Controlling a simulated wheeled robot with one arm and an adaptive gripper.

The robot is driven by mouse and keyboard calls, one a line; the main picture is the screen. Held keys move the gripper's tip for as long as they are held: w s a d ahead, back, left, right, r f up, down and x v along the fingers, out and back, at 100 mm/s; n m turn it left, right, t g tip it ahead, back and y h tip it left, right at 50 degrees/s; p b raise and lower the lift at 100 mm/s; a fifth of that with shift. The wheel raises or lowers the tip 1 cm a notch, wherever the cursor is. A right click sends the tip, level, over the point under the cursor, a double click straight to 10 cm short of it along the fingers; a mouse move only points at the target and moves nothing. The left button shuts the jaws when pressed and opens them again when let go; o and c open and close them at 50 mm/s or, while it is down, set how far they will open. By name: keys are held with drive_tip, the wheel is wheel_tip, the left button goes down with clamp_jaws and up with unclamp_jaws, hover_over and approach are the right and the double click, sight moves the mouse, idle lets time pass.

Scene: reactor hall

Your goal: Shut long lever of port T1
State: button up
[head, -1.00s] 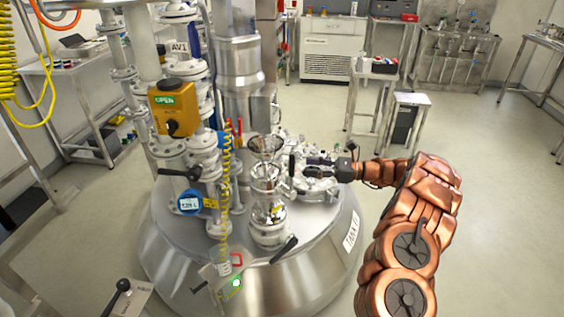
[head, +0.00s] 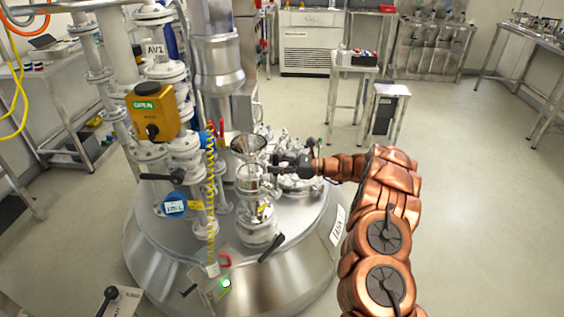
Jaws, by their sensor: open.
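A metal port with a glass funnel (head: 248,146) on top stands on the steel tank lid; I cannot read a T1 label on it. A black lever (head: 271,248) sticks out at its foot, slanting up to the right. A small black handle (head: 273,170) is at the port's upper right side, partly merged with my dark fingers. My gripper (head: 281,166) reaches in from the right at this handle's height, beside the port. It is open; I cannot tell whether the handle is between the fingers or touched by them.
Clustered fittings (head: 290,150) stand behind my gripper. Pipes, a yellow actuator marked OPEN (head: 153,111) and a coiled yellow hose (head: 210,190) crowd the left. Another black lever (head: 162,177) is on the left piping. The floor (head: 480,200) at right is clear.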

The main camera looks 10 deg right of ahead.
drive_tip(key=shift+c, duration=0.4)
clamp_jaws()
